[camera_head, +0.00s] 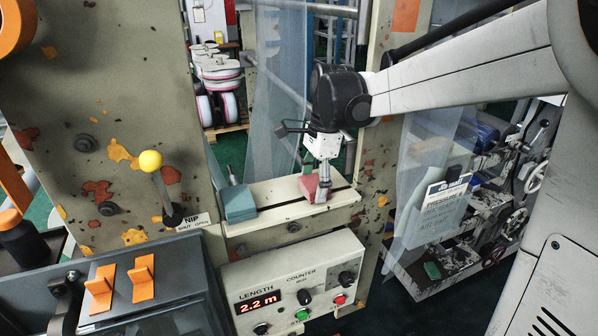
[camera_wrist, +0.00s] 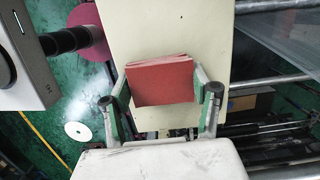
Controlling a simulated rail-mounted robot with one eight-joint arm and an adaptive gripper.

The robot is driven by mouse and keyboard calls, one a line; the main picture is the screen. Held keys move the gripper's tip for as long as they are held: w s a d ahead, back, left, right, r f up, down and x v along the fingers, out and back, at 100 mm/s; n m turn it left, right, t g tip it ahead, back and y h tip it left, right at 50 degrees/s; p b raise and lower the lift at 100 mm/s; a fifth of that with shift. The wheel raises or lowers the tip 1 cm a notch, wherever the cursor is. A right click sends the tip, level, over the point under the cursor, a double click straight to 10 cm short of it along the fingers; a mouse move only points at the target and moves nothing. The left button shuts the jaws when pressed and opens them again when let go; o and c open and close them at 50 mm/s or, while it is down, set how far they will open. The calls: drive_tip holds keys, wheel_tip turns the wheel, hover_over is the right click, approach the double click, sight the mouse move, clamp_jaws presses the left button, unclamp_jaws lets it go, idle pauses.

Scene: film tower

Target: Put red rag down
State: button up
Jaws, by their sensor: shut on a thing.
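The red rag (camera_head: 308,187) is a folded pad at the right part of a cream shelf (camera_head: 270,215). My gripper (camera_head: 323,185) points down over the shelf and is shut on the rag. In the wrist view the red rag (camera_wrist: 161,83) lies between the two fingers of my gripper (camera_wrist: 161,95), one at each side, with the cream shelf (camera_wrist: 190,25) beneath. The rag looks level and at or very near the shelf surface. I cannot tell whether it touches the shelf.
A yellow-knobbed lever (camera_head: 151,162) stands at left. Below the shelf is a counter box (camera_head: 290,285) reading 2.2 m. Translucent film (camera_head: 275,90) hangs behind. The shelf between the two rags is clear.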

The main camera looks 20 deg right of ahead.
drive_tip(key=o, duration=1.5)
drive_tip(key=shift+f, duration=0.1)
drive_tip(key=shift+c, duration=0.2)
wheel_tip(320, 180, up, 11)
drive_tip(key=d+b, duration=0.2)
drive_tip(key=s+a+f+n+t, duration=0.1)
drive_tip(key=s+f+n+t, duration=0.2)
drive_tip(key=s+f+n, duration=0.3)
drive_tip(key=s+a+f+n+t+h, duration=0.1)
drive_tip(key=s+f+n+t, duration=0.3)
drive_tip(key=s+n, duration=0.6)
drive_tip(key=s+f, duration=0.1)
drive_tip(key=s, duration=0.3)
drive_tip(key=shift+s+f+n+h, duration=0.3)
drive_tip(key=shift+f+n, duration=0.1)
drive_tip(key=shift+a, duration=0.1)
